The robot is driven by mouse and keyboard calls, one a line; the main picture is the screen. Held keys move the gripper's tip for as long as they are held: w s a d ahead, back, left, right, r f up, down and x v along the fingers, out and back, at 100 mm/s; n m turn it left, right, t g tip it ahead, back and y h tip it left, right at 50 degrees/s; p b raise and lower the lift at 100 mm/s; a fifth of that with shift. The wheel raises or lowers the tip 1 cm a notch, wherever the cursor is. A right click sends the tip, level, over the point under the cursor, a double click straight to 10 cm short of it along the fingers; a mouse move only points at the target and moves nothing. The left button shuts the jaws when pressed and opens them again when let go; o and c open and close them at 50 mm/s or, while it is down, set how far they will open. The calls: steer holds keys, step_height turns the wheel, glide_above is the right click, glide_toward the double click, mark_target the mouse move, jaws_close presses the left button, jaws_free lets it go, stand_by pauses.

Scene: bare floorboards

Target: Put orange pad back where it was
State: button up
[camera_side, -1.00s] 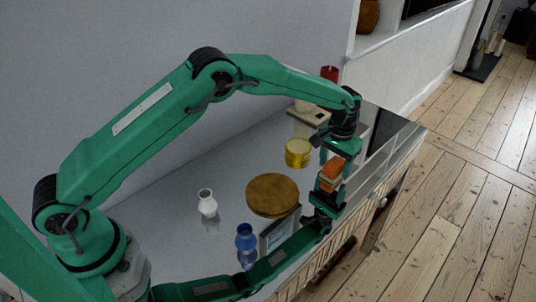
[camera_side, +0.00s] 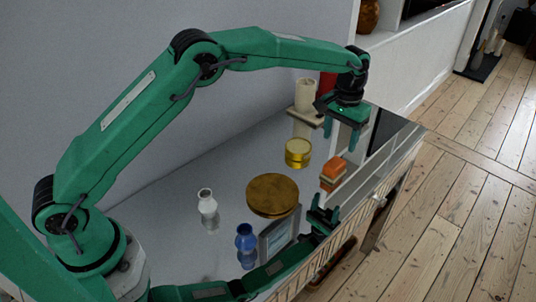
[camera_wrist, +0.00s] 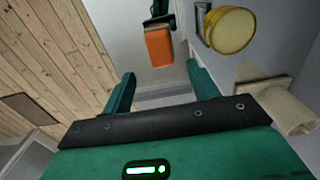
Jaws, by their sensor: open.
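The orange pad (camera_side: 334,168) lies on the shiny top near its right edge; a lower orange band under it looks like its reflection. The pad also shows in the wrist view (camera_wrist: 159,47), beyond the fingertips. My gripper (camera_side: 340,135) is open and empty above the pad and slightly behind it, with a clear gap. In the wrist view my two fingers (camera_wrist: 163,86) stand apart with nothing between them.
A yellow tin (camera_side: 298,153) stands left of the pad. A round wooden disc (camera_side: 272,194), white vase (camera_side: 208,206) and blue vase (camera_side: 246,238) stand nearer. A cream candle (camera_side: 305,95) stands behind. The glossy top mirrors my arm.

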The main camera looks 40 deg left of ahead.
steer(key=shift+r, duration=1.35)
steer(key=s+a+r+t, duration=0.3)
steer(key=s+a+r, duration=0.8)
steer(key=s+r, duration=0.45)
steer(key=s+a+f+t, duration=0.1)
steer(key=s+a+f, duration=0.1)
steer(key=s, duration=0.8)
steer(key=s+a+f+t, duration=0.1)
steer(key=s+a, duration=0.3)
steer(key=s, duration=0.7)
steer(key=shift+a+f+t, duration=0.2)
steer(key=shift+f+t, duration=0.1)
steer(key=shift+f, duration=0.4)
